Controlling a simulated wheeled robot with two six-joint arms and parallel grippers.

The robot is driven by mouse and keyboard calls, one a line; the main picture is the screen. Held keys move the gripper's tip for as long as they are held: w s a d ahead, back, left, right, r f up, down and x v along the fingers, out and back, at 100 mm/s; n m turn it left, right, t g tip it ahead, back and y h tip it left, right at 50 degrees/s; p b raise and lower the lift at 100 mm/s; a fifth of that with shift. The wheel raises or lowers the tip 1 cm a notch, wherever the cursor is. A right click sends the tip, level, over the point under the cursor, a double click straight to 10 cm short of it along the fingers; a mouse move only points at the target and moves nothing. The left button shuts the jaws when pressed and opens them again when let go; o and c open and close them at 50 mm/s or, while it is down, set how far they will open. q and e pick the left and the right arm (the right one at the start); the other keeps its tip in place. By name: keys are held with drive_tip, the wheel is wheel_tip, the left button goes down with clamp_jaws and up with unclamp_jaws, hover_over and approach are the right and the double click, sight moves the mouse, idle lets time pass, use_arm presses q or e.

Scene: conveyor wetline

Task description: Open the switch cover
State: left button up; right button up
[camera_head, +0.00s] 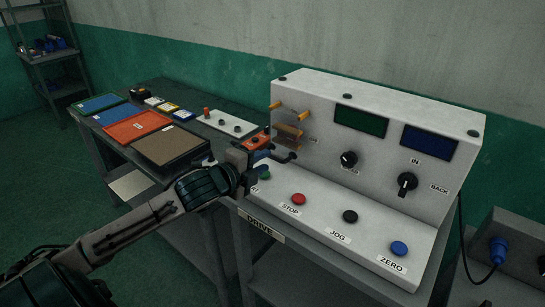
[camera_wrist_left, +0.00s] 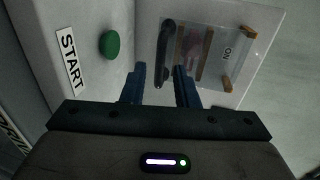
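The switch cover (camera_wrist_left: 264,47) is a clear panel with brown-orange hinge blocks and a dark bar handle (camera_wrist_left: 165,55), over an ON label on the white control box. In the head view, the orange hinge parts (camera_head: 289,131) and the dark handle (camera_head: 286,157) show on the left of the box's upright face. The cover looks closed against the face. My left gripper (camera_head: 265,158) is just left of the handle. In the left wrist view, its blue fingers (camera_wrist_left: 161,84) are apart, with the handle's lower end showing between them and gaps on both sides. My right gripper is not in view.
A green button (camera_wrist_left: 110,44) beside a START label is close to the left gripper. STOP (camera_head: 298,199), JOG (camera_head: 350,216) and ZERO (camera_head: 399,248) buttons line the sloped panel. A dark table (camera_head: 188,93) with coloured trays stands at left, behind my left arm.

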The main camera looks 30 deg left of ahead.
sight(273, 157)
use_arm(q)
drive_tip(key=shift+p+x, duration=0.45)
drive_tip(key=shift+x, duration=1.95)
drive_tip(key=shift+d, duration=0.1)
drive_tip(key=shift+c, duration=0.2)
clamp_jaws()
